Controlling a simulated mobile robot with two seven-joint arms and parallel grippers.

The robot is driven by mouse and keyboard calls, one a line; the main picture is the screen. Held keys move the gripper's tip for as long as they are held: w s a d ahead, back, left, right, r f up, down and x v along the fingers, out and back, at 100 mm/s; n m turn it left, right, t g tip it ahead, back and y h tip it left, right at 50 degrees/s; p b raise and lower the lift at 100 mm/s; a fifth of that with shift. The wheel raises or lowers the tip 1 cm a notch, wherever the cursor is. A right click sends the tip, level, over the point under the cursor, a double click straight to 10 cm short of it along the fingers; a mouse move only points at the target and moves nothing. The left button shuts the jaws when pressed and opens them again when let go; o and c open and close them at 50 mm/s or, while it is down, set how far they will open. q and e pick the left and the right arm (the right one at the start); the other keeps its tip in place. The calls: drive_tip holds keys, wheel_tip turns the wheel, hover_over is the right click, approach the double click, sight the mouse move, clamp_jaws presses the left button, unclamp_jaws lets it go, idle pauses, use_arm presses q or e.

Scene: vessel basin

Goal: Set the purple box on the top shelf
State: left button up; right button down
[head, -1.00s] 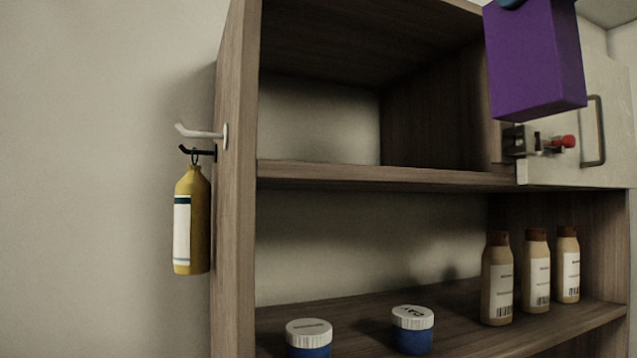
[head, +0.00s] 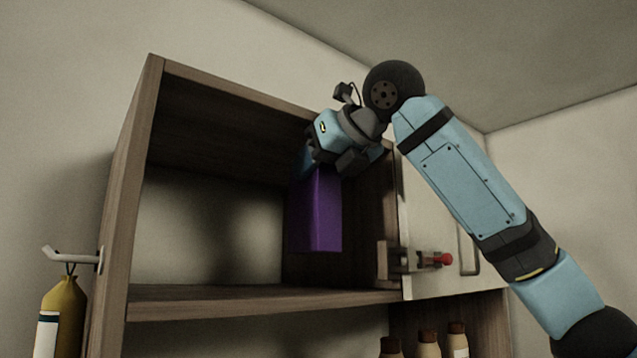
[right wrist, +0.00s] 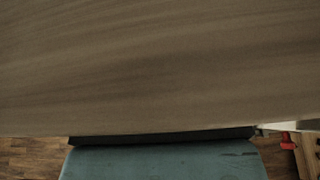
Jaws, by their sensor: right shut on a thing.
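The purple box (head: 322,212) hangs upright from my right gripper (head: 325,168) in the head view. The gripper is shut on the top of the box, with the fingertips partly hidden. The box is at the right side of the upper compartment's opening, and its bottom is above the top shelf (head: 240,300). A gap shows between box and shelf board. In the right wrist view a wooden surface fills most of the picture, and the box cannot be made out. My left gripper is not in view.
A pale cabinet door (head: 430,220) with a red-tipped latch (head: 440,260) and a handle stands right of the opening. A yellow bottle (head: 62,315) hangs from a hook at left. Brown-capped bottles (head: 457,340) stand on the lower shelf. The upper compartment looks empty to the left.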

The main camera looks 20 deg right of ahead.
sight(330, 180)
drive_tip(key=f, duration=0.3)
drive_tip(key=shift+w+a+f+p, duration=0.1)
drive_tip(key=shift+w+f+p, duration=0.1)
drive_tip(key=shift+p, duration=0.1)
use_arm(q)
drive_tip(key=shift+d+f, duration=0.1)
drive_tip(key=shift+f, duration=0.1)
use_arm(e)
drive_tip(key=shift+s, duration=0.1)
drive_tip(key=shift+f, duration=0.1)
